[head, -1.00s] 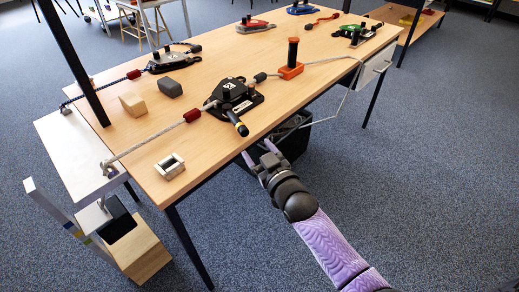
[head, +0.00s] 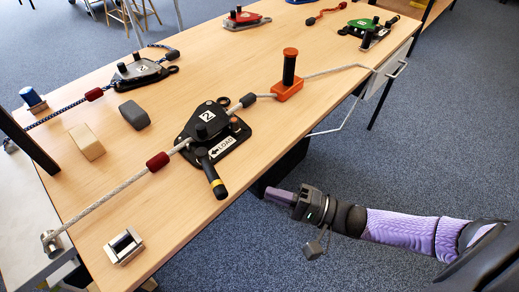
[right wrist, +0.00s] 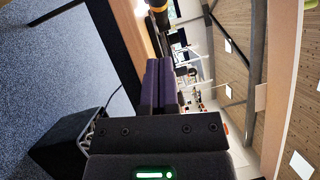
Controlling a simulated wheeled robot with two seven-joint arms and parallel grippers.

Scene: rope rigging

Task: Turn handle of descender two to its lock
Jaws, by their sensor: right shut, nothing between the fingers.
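Descender two (head: 208,128) is a black device marked 2 on a black plate with a LOAD arrow label, fixed on the wooden table with the white rope running through it. Its handle (head: 211,174) is a black lever with a yellow band, sticking out toward the table's front edge. The yellow-banded handle end (right wrist: 158,8) shows at the top of the right wrist view. My right gripper (head: 272,193) is shut and empty, off the table's front edge, right of the handle and apart from it. Its purple fingers (right wrist: 160,82) lie together in the wrist view. My left gripper is not in view.
Another black device (head: 140,72) sits on a blue rope behind. Tan (head: 87,143) and grey (head: 134,114) blocks and a metal frame (head: 124,246) lie at left. A black bin (right wrist: 75,150) stands below the table.

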